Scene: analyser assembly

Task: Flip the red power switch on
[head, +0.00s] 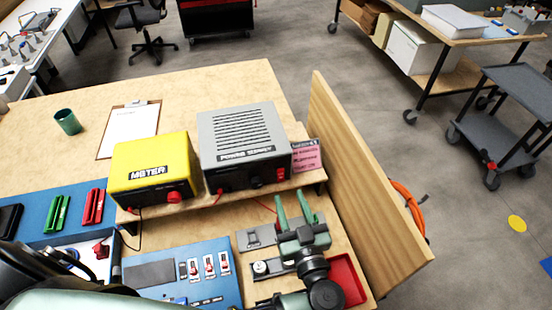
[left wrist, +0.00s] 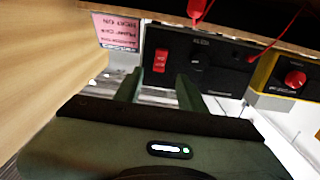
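The grey power supply (head: 243,135) stands on the raised wooden shelf, right of the yellow meter (head: 155,168). Its red power switch (head: 281,174) is at the right end of its dark front panel. In the left wrist view, which is upside down, the red switch (left wrist: 160,61) shows just beyond the fingertips. I cannot tell which way it is tipped. My left gripper (head: 292,200) has its two green fingers apart, with nothing between them, just in front of and below the switch. The fingers also show in the left wrist view (left wrist: 158,85), apart from the switch. My right gripper is not in view.
A pink label (head: 306,154) stands right of the power supply. A tall wooden side panel (head: 365,190) bounds the bench on the right. A red tray (head: 347,280) and a blue panel (head: 205,262) lie below the shelf. Red leads hang from the power supply's front.

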